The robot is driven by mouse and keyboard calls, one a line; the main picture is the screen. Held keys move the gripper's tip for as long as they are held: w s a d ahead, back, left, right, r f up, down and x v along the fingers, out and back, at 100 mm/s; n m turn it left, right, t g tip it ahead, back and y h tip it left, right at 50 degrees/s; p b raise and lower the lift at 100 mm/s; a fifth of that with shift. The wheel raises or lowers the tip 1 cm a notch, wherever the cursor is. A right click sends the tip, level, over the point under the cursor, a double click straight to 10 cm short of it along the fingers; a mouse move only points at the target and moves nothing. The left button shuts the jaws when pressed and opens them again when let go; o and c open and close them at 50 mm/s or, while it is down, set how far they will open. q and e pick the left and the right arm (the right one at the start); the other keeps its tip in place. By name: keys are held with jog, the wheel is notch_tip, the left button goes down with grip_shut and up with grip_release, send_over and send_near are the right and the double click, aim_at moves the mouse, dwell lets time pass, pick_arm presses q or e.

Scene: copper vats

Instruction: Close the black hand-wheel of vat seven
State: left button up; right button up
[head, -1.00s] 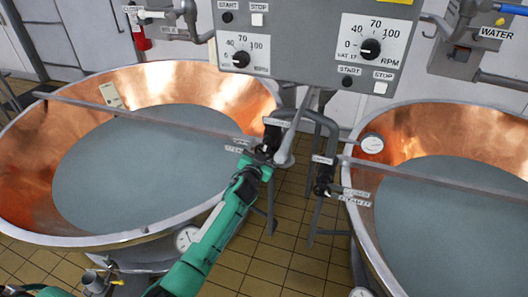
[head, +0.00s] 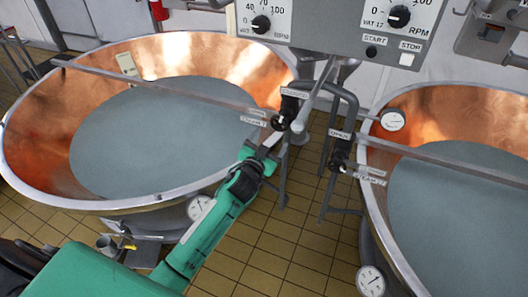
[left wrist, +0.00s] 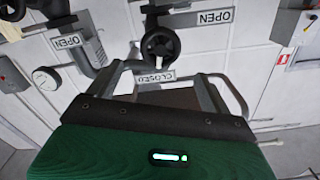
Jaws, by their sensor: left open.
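A black hand-wheel (head: 278,122) sits on the pipework between the two copper vats, at the right rim of the left vat. It also shows in the left wrist view (left wrist: 160,43), with an OPEN label at its upper right and a CLOSED label below it. My left gripper (head: 266,150) is just below and left of this wheel in the head view. Its fingers (left wrist: 163,76) are spread and empty, and the wheel lies beyond them, apparently untouched. I cannot tell the wheel's setting or read a vat seven mark. My right gripper is out of view.
A second dark hand-wheel (head: 338,161) is at the left rim of the right vat (head: 365,200). The left vat (head: 35,130) has a bar across it. A grey control panel (head: 340,30) hangs above the pipework. Tiled floor (head: 265,245) shows between the vats.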

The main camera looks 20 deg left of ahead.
pick_arm(q)
jog(key=shift+s+a+b, duration=0.1)
jog(key=shift+s+b, duration=0.25)
jog(key=shift+s, duration=1.55)
